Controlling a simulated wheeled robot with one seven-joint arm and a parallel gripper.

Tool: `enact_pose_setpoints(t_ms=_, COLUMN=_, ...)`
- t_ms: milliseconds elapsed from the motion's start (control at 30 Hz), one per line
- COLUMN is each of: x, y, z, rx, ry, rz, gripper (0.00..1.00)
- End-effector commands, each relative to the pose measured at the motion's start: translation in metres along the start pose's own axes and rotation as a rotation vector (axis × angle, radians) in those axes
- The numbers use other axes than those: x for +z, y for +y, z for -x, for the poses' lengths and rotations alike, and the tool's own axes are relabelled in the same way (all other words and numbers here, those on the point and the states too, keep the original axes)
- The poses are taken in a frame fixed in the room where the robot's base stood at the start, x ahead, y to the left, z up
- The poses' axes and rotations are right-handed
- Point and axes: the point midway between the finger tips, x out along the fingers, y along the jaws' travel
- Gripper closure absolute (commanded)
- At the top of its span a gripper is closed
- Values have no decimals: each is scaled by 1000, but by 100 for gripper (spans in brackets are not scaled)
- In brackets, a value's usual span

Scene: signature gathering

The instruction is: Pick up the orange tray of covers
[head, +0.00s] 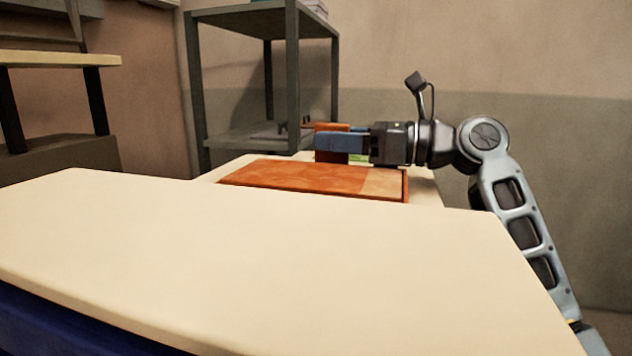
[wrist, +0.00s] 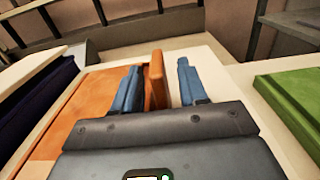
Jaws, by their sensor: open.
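The orange tray (head: 290,174) lies flat on a cream surface beyond the near table in the head view. In the wrist view the tray (wrist: 98,88) fills the left side, and no separate covers can be made out on it. An upright orange piece (wrist: 155,80) stands at its right edge; its top also shows in the head view (head: 331,127). My gripper (wrist: 158,68) is open, with its blue fingers on either side of this piece, the left finger closer. Contact cannot be told. My gripper (head: 318,142) hides part of the piece in the head view.
A green block (wrist: 292,100) lies right of my gripper in the wrist view. A grey shelf (head: 268,75) stands behind the tray. The broad cream table (head: 230,260) in front is bare. A dark blue object (wrist: 35,95) lies left of the tray.

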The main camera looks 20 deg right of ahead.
Motion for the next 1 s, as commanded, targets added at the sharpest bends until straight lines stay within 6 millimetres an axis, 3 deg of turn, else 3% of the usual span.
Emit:
enact_pose_setpoints(t_ms=200, x=1, y=0, z=-24, rx=0, ry=0, rz=0, gripper=57)
enact_pose_setpoints(t_ms=467, x=0, y=0, z=-27, rx=0, ry=0, rz=0, gripper=57)
enact_pose_setpoints(t_ms=900, x=0, y=0, z=-27, rx=0, ry=0, rz=0, gripper=99)
enact_pose_setpoints(t_ms=1000, x=0, y=0, z=-27, rx=0, ry=0, rz=0, gripper=100)
